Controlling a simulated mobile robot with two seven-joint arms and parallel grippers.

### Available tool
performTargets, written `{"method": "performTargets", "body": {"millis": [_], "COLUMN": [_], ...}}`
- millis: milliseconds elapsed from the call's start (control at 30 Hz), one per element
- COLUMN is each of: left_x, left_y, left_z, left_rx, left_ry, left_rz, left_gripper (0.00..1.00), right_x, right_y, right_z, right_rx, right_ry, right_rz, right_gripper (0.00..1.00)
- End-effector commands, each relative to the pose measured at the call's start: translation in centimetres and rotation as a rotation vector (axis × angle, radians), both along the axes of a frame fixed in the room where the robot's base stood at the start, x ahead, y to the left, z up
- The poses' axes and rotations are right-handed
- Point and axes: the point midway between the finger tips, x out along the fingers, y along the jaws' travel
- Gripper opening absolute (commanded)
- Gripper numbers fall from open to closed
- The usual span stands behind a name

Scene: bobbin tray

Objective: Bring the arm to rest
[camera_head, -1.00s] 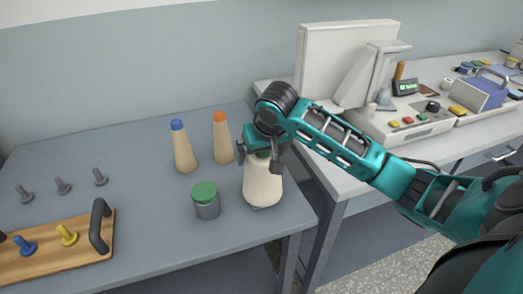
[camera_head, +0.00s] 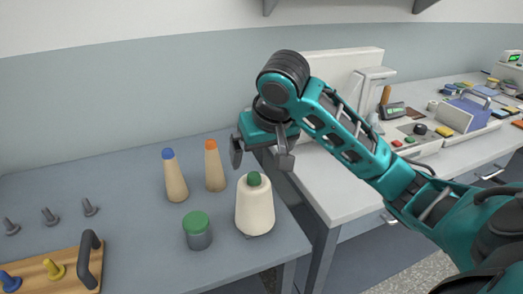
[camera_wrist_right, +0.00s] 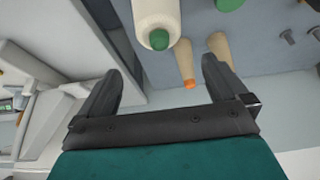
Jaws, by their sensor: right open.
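My right gripper (camera_head: 262,152) is open and empty, raised above the grey-blue table near its right edge. Below it stands a cream cone (camera_head: 255,208) with a green tip, upright on the table. In the right wrist view the two fingers (camera_wrist_right: 160,90) are spread apart, and the cream cone (camera_wrist_right: 157,18) is beyond them with nothing held between. My right arm (camera_head: 345,135) reaches in from the right, bent at the elbow. My left gripper is not in view.
A tan cone with a blue tip (camera_head: 174,178), one with an orange tip (camera_head: 214,168) and a green-lidded jar (camera_head: 197,234) stand nearby. A wooden tray (camera_head: 35,272) with a dark handle is at the lower left. A white machine (camera_head: 340,68) stands on the bench behind my arm.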

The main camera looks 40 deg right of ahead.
Motion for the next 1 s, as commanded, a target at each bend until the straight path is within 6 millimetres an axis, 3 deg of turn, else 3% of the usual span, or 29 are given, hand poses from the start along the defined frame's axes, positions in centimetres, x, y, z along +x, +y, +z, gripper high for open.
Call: {"method": "performTargets", "body": {"millis": [467, 567, 767, 1000], "left_x": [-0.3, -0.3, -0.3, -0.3], "left_y": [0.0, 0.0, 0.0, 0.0], "left_z": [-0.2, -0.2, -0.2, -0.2], "left_rx": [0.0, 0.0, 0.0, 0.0], "left_ry": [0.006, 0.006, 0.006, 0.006], "left_rz": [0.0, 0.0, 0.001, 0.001], "left_gripper": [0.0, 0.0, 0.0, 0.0], "right_x": [-0.1, -0.3, -2.4, -7.9], "right_y": [0.0, 0.5, 3.7, 7.6], "right_z": [0.1, -0.8, -6.5, -13.7], "right_rx": [0.0, 0.003, 0.022, 0.05], "right_ry": [0.001, 0.007, 0.032, 0.046], "right_rz": [0.0, 0.019, 0.149, 0.3], "right_gripper": [1.0, 1.0, 1.0, 1.0]}}
